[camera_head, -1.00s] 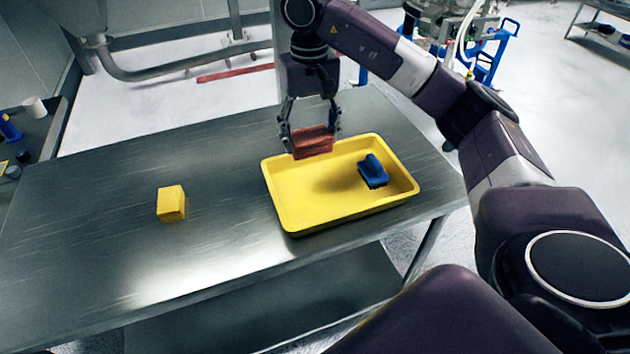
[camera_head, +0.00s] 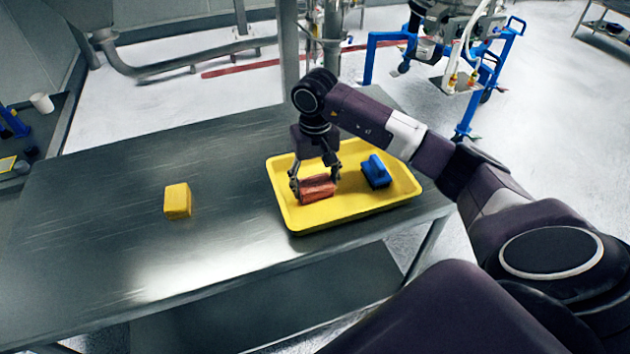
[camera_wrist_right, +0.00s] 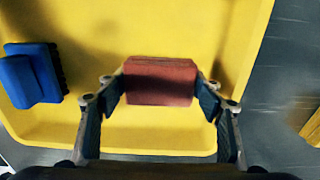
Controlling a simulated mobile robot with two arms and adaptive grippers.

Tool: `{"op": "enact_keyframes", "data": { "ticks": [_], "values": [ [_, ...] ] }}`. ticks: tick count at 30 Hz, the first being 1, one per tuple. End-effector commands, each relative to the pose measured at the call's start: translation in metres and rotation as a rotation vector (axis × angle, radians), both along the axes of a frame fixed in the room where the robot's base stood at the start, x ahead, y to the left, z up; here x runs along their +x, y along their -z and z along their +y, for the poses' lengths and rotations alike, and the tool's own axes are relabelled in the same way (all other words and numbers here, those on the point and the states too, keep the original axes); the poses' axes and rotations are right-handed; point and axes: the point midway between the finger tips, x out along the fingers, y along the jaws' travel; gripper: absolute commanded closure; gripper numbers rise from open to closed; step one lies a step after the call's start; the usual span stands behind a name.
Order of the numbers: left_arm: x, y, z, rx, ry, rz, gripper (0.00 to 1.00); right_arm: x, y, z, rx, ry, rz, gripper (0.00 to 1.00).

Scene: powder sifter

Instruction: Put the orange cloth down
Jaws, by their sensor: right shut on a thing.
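The orange cloth (camera_head: 317,188) is a folded, reddish-orange block inside the yellow tray (camera_head: 345,214), in its left half. My right gripper (camera_head: 317,184) is shut on it, with a finger at each end. In the right wrist view, the cloth (camera_wrist_right: 160,81) sits between the two fingers (camera_wrist_right: 160,92), over the tray floor (camera_wrist_right: 150,30). I cannot tell whether the cloth touches the tray floor. My left gripper is not in view.
A blue brush-like object (camera_head: 376,171) lies in the right part of the tray. A yellow block (camera_head: 177,201) stands on the metal table (camera_head: 110,190) left of the tray. The table between them is clear. A blue-framed stand (camera_head: 470,110) is on the floor behind.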

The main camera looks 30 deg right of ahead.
Motion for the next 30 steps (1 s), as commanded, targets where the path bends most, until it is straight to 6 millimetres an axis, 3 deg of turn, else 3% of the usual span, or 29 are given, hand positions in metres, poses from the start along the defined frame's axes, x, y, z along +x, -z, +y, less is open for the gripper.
{"op": "enact_keyframes", "data": {
  "ticks": [10,11,15,25,30],
  "values": [
    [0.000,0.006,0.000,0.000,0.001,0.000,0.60,0.001,0.004,0.000,0.000,0.000,-0.003,0.62],
    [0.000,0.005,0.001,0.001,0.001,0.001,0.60,0.001,0.003,0.000,0.000,0.000,-0.002,0.37],
    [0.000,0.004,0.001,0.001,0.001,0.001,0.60,0.001,0.003,0.000,0.000,0.000,-0.002,0.22],
    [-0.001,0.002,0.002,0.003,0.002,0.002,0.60,0.001,0.001,0.000,0.001,0.000,-0.001,0.22],
    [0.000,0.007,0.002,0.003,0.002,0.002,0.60,0.002,-0.013,0.000,0.001,-0.001,-0.007,0.22]
  ]
}}
